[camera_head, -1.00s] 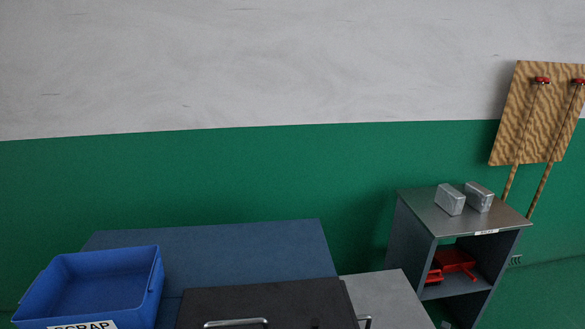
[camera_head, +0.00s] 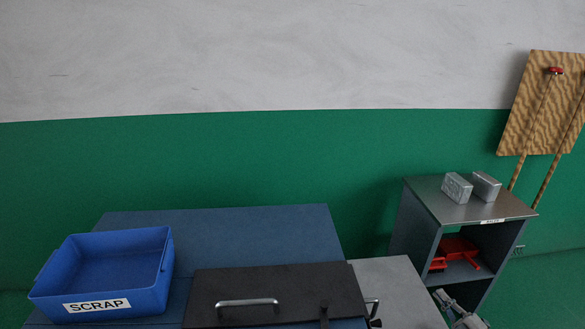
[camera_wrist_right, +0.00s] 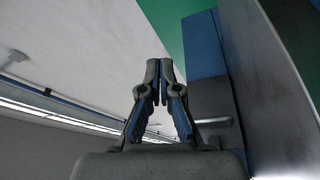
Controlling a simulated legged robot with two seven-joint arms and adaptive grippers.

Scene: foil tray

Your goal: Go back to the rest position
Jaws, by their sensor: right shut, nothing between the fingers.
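My right gripper (camera_head: 452,304) shows at the bottom edge of the head view, in front of the grey shelf unit and low beside the grey table. In the right wrist view its two fingers (camera_wrist_right: 160,70) meet at the tips, with nothing between them. Two silvery foil blocks or trays (camera_head: 457,188) (camera_head: 486,186) stand side by side on top of the shelf unit (camera_head: 437,205), apart from the gripper. My left gripper is in neither view.
A blue bin labelled SCRAP (camera_head: 118,303) stands on the blue table (camera_head: 240,235) at left. A dark lid with a metal handle (camera_head: 247,302) is at the front centre, beside a grey surface (camera_head: 395,285). Red items (camera_head: 455,252) lie inside the shelf. A wooden board (camera_head: 545,105) hangs at right.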

